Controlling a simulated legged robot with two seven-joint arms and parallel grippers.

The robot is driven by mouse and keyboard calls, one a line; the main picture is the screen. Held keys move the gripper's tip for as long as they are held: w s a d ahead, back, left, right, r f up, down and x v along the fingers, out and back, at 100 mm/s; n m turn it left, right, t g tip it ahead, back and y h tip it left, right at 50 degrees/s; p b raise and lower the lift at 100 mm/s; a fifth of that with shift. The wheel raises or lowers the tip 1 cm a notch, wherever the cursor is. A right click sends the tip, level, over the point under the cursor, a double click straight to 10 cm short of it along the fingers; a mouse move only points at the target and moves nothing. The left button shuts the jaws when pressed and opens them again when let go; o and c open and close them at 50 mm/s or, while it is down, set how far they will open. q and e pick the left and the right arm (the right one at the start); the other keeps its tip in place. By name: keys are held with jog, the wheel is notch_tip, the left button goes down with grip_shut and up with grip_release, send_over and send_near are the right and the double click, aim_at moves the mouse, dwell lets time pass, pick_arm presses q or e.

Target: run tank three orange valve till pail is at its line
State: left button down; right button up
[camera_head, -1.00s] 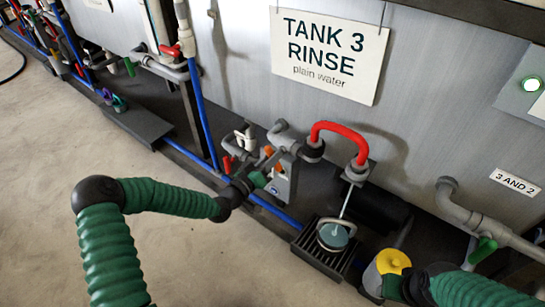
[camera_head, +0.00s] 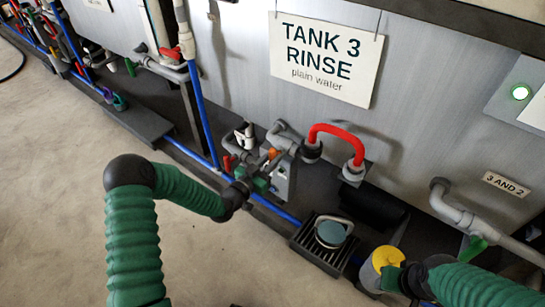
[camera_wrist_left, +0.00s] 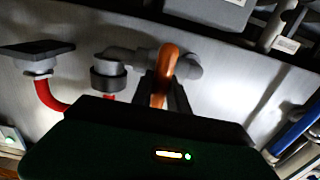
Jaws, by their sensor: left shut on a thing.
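The orange valve handle (camera_head: 272,153) is on the grey pipework under the Tank 3 sign (camera_head: 327,58). My left gripper (camera_head: 266,166) is shut on it; the left wrist view shows the orange handle (camera_wrist_left: 167,66) between the dark fingers. A red hose (camera_head: 338,130) runs from this pipework to a grey spout (camera_head: 353,171). The pail (camera_head: 331,233) stands below it on a dark slatted grate, with a blue-green surface inside. No stream shows between spout and pail. I cannot make out the pail's line. My right gripper (camera_head: 388,277) is at the lower right, its fingers hidden.
A grey container with a yellow top (camera_head: 386,258) is beside the right gripper. A red-handled valve (camera_head: 230,162) is just left of the orange one. A green-handled valve (camera_head: 472,248) is at the right, and a blue pipe (camera_head: 275,211) runs along the floor.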

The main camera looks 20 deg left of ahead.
pick_arm(q)
jog(key=shift+a+f, duration=0.1)
dwell(0.4)
jog(key=c, duration=1.3)
grip_release()
jog(key=shift+s, duration=0.15)
jog(key=p+v, duration=0.6)
jog(key=v, duration=1)
jog(key=shift+s+a, duration=0.1)
jog(key=shift+s, duration=0.2)
